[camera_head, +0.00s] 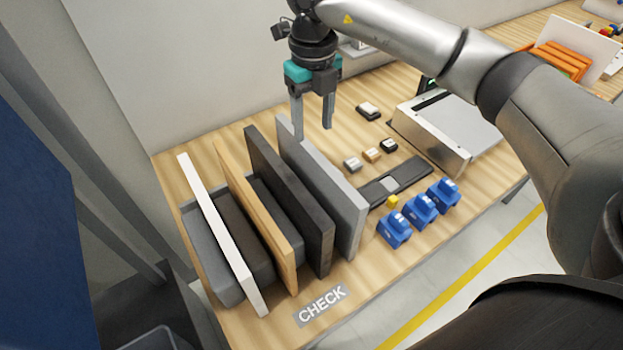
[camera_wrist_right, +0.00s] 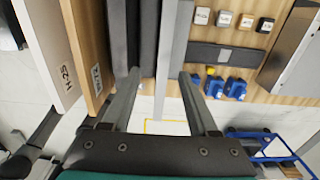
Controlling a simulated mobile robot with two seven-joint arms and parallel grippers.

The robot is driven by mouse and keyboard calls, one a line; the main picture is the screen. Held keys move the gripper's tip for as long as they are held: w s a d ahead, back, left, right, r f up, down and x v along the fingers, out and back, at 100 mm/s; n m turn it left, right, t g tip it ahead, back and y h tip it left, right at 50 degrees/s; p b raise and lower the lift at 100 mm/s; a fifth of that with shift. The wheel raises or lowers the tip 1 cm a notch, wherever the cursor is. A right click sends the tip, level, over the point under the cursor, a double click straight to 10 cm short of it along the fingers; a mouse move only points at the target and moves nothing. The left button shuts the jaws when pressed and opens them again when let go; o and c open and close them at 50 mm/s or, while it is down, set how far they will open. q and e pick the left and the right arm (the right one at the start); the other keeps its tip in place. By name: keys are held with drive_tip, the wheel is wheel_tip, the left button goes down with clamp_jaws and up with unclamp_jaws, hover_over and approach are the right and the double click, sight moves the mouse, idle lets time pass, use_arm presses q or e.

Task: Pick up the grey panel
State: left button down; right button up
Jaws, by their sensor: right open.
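The grey panel (camera_head: 350,222) stands upright on edge at the right end of a row of panels in a rack. In the right wrist view the light edge of the grey panel (camera_wrist_right: 172,60) runs between the two fingers, nearer the right finger. My right gripper (camera_head: 312,132) is open and points down near the far end of the grey panel. The right gripper also shows in the wrist view (camera_wrist_right: 159,73) with its fingers apart and nothing clamped. My left gripper is not in view.
A black panel (camera_head: 287,200) stands close left of the grey one, then a wood panel (camera_head: 255,205) and a white panel (camera_head: 225,235). Blue blocks (camera_head: 420,208), a dark strip (camera_head: 405,180) and a metal box (camera_head: 440,135) lie to the right. A CHECK label (camera_head: 322,305) is in front.

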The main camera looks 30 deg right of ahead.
sight(314, 156)
wheel_tip(314, 156, down, 7)
drive_tip(key=shift+s+r+p, duration=0.15)
drive_tip(key=shift+p, duration=0.3)
drive_tip(key=shift+f, duration=0.6)
drive_tip(key=shift+d+f, duration=0.1)
drive_tip(key=shift+f, duration=0.2)
drive_tip(key=f, duration=0.2)
drive_tip(key=f+p, duration=0.1)
drive_tip(key=shift+w+d+f, duration=0.2)
drive_tip(key=shift+d+f, duration=0.05)
drive_tip(key=shift+f, duration=0.5)
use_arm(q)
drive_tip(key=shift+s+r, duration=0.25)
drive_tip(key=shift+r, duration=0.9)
